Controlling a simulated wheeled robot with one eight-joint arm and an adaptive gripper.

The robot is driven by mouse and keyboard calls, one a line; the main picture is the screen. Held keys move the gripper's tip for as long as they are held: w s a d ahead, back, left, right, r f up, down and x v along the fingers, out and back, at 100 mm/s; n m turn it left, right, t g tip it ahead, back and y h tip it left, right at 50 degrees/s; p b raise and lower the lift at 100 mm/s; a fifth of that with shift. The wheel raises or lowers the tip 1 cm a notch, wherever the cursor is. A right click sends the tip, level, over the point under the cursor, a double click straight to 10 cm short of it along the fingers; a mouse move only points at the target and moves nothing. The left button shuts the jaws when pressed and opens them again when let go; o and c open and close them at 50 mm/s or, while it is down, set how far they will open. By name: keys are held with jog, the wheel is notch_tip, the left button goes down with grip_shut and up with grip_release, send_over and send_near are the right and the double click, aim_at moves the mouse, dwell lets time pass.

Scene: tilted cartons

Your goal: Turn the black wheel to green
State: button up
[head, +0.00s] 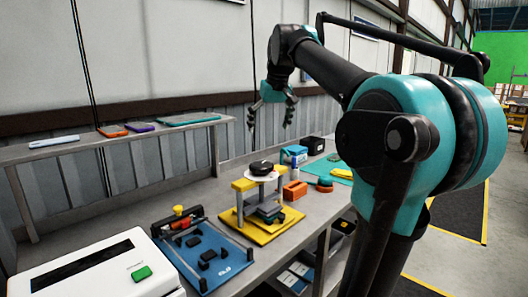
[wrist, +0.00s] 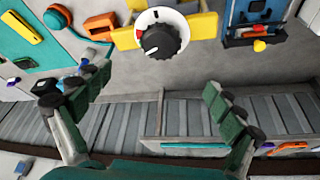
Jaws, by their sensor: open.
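The black wheel (head: 261,168) sits on a white round dial on top of a yellow and grey stand on the bench. In the wrist view the black wheel (wrist: 161,41) shows from above, with a pale pointer line at its lower left. The white dial (wrist: 182,29) around it has a red mark at its upper left; I cannot make out a green mark. My gripper (head: 273,105) is open and empty, raised above and behind the wheel. In the wrist view its spread fingers (wrist: 155,85) are below the wheel in the picture, apart from it.
A blue board (head: 205,255) with black parts and a white box (head: 95,270) with a green button stand at the front left. An orange block (head: 295,190) and a teal mat (head: 335,167) lie right of the stand. A shelf (head: 75,147) runs along the wall.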

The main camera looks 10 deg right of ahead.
aim_at(262, 164)
jog(key=x, duration=1.6)
jog(key=shift+c, duration=0.5)
jog(key=c, duration=1.1)
jog(key=shift+o, duration=0.2)
jog(key=shift+s, duration=0.1)
jog(key=shift+m, duration=0.3)
jog(key=o, duration=1.2)
jog(key=shift+c, duration=0.2)
